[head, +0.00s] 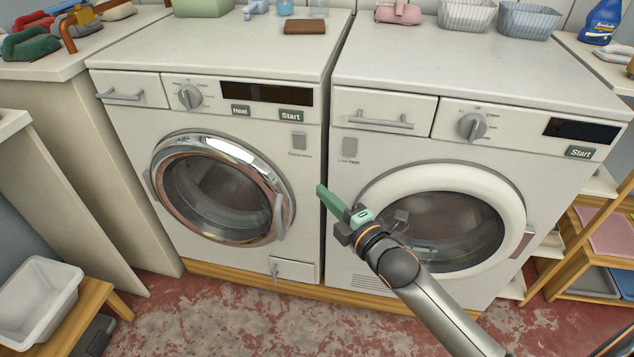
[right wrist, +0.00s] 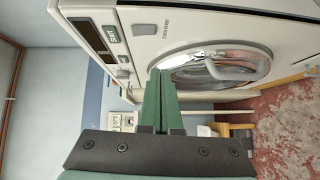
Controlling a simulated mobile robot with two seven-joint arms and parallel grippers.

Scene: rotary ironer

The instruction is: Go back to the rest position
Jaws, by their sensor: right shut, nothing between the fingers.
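My right gripper (head: 325,192) shows in the head view with its green fingers in front of the gap between the two machines. Its fingers are together and hold nothing; they also show in the right wrist view (right wrist: 160,78). The left machine (head: 240,110) has a round glass door with a chrome ring, which looks shut. The right machine (head: 470,160) has a white-ringed round door, partly hidden behind my right arm, and it looks shut too. My left gripper is not in the head view.
A brown block (head: 305,27) lies on the left machine's top. Grey baskets (head: 530,20) and a blue bottle (head: 601,22) stand at the back right. A white tub (head: 38,295) sits on a wooden bench at the lower left. A wooden shelf (head: 590,255) stands at the right. The floor in front is clear.

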